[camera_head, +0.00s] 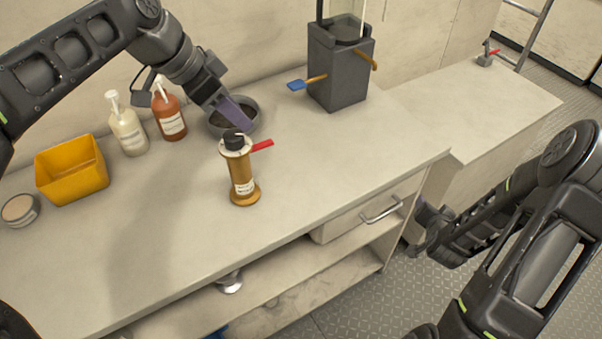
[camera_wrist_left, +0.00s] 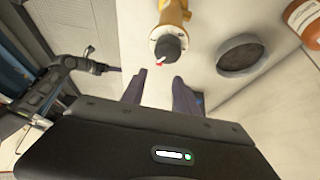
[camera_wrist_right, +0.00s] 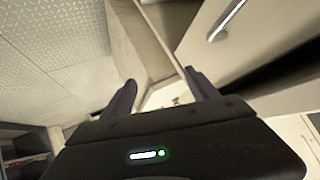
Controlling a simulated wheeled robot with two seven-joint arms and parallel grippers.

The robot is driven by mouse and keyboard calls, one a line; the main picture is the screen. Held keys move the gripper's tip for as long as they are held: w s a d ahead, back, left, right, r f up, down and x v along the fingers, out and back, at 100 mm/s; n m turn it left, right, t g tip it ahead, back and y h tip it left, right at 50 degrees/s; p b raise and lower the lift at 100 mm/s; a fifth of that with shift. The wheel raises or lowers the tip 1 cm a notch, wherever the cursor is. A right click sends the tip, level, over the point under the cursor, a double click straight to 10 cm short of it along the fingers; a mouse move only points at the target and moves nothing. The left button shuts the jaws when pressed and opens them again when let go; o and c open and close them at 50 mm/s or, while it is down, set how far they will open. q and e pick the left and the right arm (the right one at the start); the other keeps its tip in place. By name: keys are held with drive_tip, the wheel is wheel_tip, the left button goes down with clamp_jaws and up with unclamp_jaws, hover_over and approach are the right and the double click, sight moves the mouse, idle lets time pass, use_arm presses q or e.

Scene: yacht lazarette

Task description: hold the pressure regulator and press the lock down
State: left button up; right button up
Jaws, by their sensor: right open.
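The pressure regulator (camera_head: 241,172) stands upright on the counter, a brass-coloured body with a label, a black knob on top and a red lever (camera_head: 262,145) pointing right. It also shows in the left wrist view (camera_wrist_left: 172,24), beyond the fingertips. My left gripper (camera_head: 237,117) is above and behind the regulator, apart from it; in the left wrist view its fingers are spread with nothing between them. My right gripper (camera_wrist_right: 155,95) is open and empty, low in front of the drawer side of the counter, far from the regulator. Which part is the lock I cannot tell for certain.
A round grey bowl (camera_head: 248,104) sits behind the regulator. A red-brown bottle (camera_head: 170,118), a white bottle (camera_head: 127,130), a yellow bin (camera_head: 55,183) and a round tin (camera_head: 19,210) stand left. A grey box device (camera_head: 338,82) stands at the back. The counter right of the regulator is clear.

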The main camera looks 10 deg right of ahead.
drive_tip(key=w+a+r+n+t+y, duration=0.1)
drive_tip(key=w+r+n+t, duration=0.15)
drive_tip(key=r, duration=0.55)
drive_tip(key=w+a+r+n+t, duration=0.1)
drive_tip(key=r+n+t, duration=0.15)
drive_tip(key=r, duration=0.55)
drive_tip(key=n+g+y, duration=0.5)
drive_tip(key=n+y, duration=1.3)
drive_tip(key=y, duration=0.2)
approach(249, 163)
drive_tip(key=shift+s+d+f, duration=0.1)
drive_tip(key=shift+s+d, duration=0.1)
drive_tip(key=shift+d, duration=0.3)
drive_tip(key=x, duration=1.2)
